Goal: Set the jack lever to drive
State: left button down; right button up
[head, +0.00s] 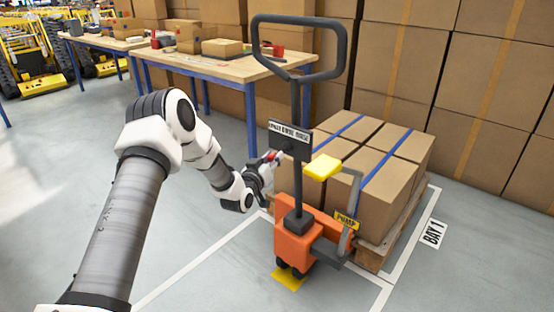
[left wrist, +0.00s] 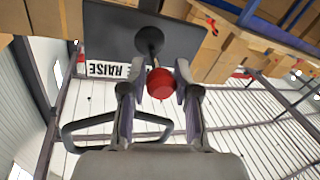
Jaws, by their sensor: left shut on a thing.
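The pallet jack has an orange body (head: 298,243), a dark upright with a looped handle and a sign plate (head: 290,139) with small lettering. My left gripper (head: 270,164) is at the left of the upright, just below the plate. In the left wrist view the gripper (left wrist: 160,92) is shut on the lever's red knob (left wrist: 161,83), with a finger on each side. The word RAISE (left wrist: 108,69) shows upside down left of the knob. The other words are hidden or too small to read, so I cannot tell the lever's exact setting.
A loaded pallet (head: 372,258) with strapped cartons (head: 372,205) stands behind the jack. A yellow pedal (head: 322,167) and a PUMP label (head: 346,220) are on the jack's right side. A workbench (head: 235,68) is behind. The floor at the left is clear.

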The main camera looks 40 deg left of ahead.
pick_arm(q)
jog(key=shift+a, duration=0.45)
jog(key=c, duration=1.1)
grip_release()
jog(key=shift+o, duration=0.9)
jog(key=shift+s+a, duration=0.1)
jog(key=shift+a, duration=0.1)
jog(key=shift+d, duration=0.15)
jog(key=shift+s, duration=0.3)
jog(key=s+d, duration=0.2)
jog(key=s, duration=0.9)
